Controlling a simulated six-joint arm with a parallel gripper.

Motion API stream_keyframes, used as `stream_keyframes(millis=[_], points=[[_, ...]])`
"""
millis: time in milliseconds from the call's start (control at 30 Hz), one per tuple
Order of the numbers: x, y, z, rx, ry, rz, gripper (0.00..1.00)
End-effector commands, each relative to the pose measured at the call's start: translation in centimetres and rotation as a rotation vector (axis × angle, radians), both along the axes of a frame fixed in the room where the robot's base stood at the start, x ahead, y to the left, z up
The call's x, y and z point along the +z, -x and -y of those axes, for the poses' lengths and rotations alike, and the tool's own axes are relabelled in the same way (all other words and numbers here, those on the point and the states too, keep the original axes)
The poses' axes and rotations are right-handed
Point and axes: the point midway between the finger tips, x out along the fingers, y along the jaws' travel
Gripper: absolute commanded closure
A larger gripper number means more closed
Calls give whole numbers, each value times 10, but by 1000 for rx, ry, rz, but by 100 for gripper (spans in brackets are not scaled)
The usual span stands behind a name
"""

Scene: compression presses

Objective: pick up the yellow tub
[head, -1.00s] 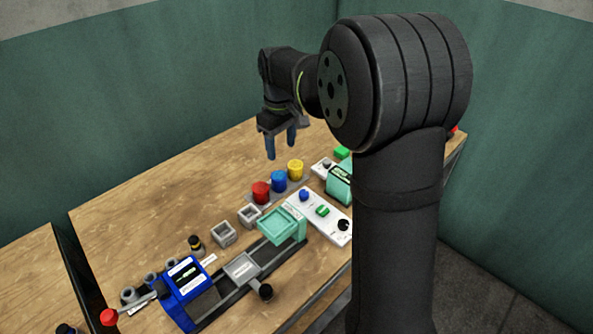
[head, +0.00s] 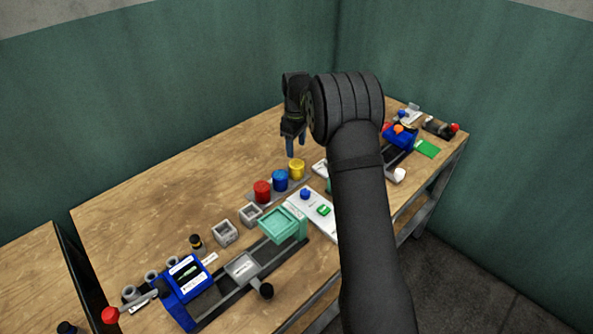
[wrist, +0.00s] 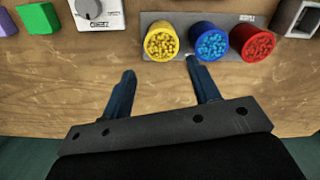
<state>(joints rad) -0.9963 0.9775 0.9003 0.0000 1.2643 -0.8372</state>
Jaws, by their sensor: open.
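The yellow tub (head: 297,169) stands upright at the right end of a row of three tubs on a grey strip. In the wrist view the yellow tub (wrist: 161,41) is at the left end of the row and is filled with small yellow pieces. My gripper (head: 294,150) is above and just behind the yellow tub, pointing down. In the wrist view my gripper (wrist: 158,68) is open and empty, with its two blue fingers apart from each other. The yellow tub lies past the fingertips, between their lines and nearer the right finger, and I see no contact.
The blue tub (head: 280,180) and red tub (head: 262,191) stand close beside the yellow one. A white control panel (wrist: 100,15) with a dial is near it. A green press tray (head: 279,223) and a blue press (head: 185,279) are further front. Bare table lies behind the tubs.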

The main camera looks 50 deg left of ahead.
Motion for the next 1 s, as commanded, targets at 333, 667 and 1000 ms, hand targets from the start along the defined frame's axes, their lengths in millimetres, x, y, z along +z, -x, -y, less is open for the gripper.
stream_keyframes(millis=[333,667,1000], points=[[-49,0,0,0,0,0,44],[-81,4,2,0,1,-2,44],[-103,3,1,0,-1,1,44]])
